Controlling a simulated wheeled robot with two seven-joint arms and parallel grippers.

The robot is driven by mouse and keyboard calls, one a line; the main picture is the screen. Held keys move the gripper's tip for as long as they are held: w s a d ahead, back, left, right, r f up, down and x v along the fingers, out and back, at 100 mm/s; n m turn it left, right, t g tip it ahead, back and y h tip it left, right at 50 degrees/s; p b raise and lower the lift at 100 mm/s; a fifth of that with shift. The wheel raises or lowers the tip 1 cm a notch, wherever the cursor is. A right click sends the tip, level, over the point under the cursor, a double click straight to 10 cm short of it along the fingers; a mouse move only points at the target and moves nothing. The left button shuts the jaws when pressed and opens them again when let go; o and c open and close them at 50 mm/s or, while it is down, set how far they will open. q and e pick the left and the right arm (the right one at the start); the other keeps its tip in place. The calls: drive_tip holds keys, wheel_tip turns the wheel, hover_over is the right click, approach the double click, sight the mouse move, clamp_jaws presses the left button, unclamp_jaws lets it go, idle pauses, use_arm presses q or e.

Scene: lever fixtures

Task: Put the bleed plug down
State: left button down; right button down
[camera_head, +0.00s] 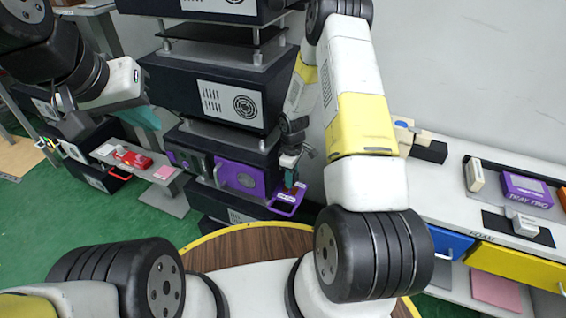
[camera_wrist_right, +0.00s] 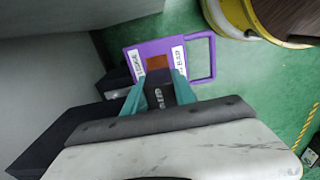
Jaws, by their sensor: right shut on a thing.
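The bleed plug (camera_wrist_right: 157,95), a dark block with pale lettering, sits between the teal fingers of my right gripper (camera_wrist_right: 157,84), which is shut on it. In the head view my right gripper (camera_head: 290,180) points down just above the purple tray (camera_head: 287,207). The tray (camera_wrist_right: 205,58) also shows in the right wrist view, with white labels and an orange-brown patch just beyond the plug. I cannot tell whether the plug touches the tray. My left gripper (camera_head: 142,118) hangs at the upper left with teal fingers; its opening is not clear.
A dark rack with a purple panel (camera_head: 238,178) stands behind the tray. A small bench with a red fixture (camera_head: 133,159) is at the left. A white counter (camera_head: 450,190) with several blocks runs along the right. My round wooden-topped base is in front.

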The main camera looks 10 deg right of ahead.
wheel_tip(320, 180, down, 3)
drive_tip(key=shift+r, duration=0.1)
drive_tip(key=shift+w+f, duration=0.2)
drive_tip(key=shift+f, duration=0.25)
drive_tip(key=c, duration=1)
unclamp_jaws()
drive_tip(key=shift+f, duration=0.1)
